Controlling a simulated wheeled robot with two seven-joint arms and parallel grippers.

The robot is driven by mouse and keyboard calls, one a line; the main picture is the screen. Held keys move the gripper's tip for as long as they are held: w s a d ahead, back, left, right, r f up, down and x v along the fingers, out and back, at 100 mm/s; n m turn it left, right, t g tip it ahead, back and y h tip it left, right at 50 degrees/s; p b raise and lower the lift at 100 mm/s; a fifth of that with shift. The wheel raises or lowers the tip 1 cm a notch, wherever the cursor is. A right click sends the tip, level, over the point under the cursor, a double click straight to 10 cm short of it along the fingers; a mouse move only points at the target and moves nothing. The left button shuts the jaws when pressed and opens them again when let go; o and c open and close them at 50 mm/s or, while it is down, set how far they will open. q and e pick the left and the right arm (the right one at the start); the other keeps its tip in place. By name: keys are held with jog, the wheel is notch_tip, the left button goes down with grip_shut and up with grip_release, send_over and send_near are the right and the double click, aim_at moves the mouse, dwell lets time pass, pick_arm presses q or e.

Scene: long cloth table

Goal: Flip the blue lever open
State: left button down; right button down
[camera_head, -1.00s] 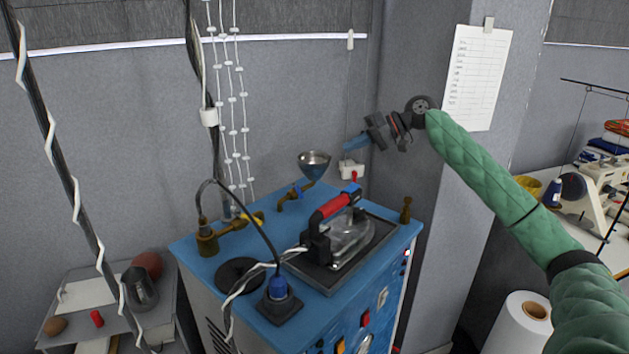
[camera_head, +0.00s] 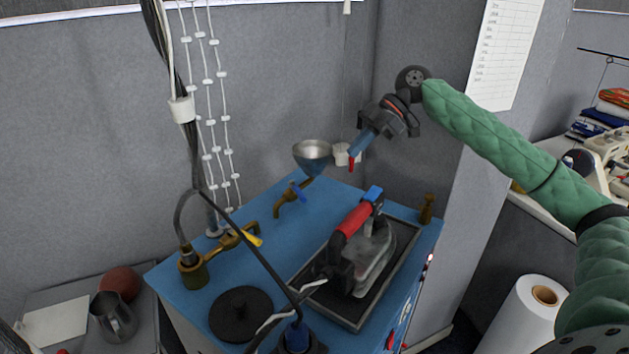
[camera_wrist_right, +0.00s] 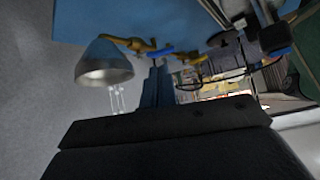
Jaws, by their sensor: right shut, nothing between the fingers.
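The blue lever (camera_head: 298,191) sits on a brass valve (camera_head: 291,202) below a metal funnel (camera_head: 312,154), on top of the blue machine. In the right wrist view the blue lever (camera_wrist_right: 160,52) shows just beyond the fingertips, beside the brass valve (camera_wrist_right: 128,44). My right gripper (camera_head: 355,154) has blue fingers, shut and empty, pointing down and left. It is in the air right of the funnel, apart from the lever. My left gripper is not in view.
An iron with a red handle (camera_head: 352,220) stands on a tray (camera_head: 408,244) at the machine's right. A second brass valve with a yellow lever (camera_head: 250,234) is at the left. Hanging cables (camera_head: 172,75) are at the left, and a grey wall (camera_head: 90,130) lies behind.

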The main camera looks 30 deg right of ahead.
aim_at(297, 191)
jog(key=shift+n, duration=0.4)
